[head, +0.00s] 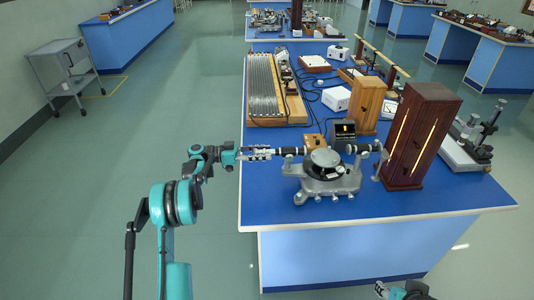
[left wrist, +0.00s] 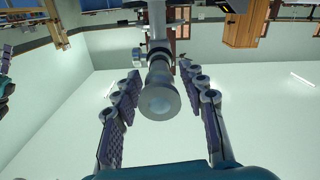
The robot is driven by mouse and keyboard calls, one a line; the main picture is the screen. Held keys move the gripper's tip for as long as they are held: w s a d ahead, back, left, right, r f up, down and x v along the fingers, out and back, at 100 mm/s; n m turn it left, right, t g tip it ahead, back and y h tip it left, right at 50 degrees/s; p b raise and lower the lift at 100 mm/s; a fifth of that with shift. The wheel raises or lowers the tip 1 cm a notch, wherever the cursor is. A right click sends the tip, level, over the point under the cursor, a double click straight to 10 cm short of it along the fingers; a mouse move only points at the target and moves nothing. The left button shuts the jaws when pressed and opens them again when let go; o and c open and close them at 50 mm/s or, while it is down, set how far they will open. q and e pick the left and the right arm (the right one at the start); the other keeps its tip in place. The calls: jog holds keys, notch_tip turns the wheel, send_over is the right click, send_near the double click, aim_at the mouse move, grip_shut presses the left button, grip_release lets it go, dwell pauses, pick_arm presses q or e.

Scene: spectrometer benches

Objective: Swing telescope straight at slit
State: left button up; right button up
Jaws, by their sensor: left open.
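The two tubes look roughly in line. My left gripper (head: 262,153) is open at the telescope's outer end. In the left wrist view the round eyepiece (left wrist: 160,100) sits between the spread fingers (left wrist: 162,112), with gaps on both sides. My right gripper (head: 384,290) shows only partly at the bottom edge.
A lighter wooden box (head: 367,105) and a small black meter (head: 343,130) stand behind the spectrometer. A microscope-like instrument (head: 470,140) is right of the lamp box. The bench front is clear.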

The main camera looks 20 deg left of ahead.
pick_arm(q)
jog(key=v, duration=1)
jog(key=shift+a, duration=0.25)
jog(key=shift+s+a, duration=0.1)
jog(key=shift+s, duration=0.05)
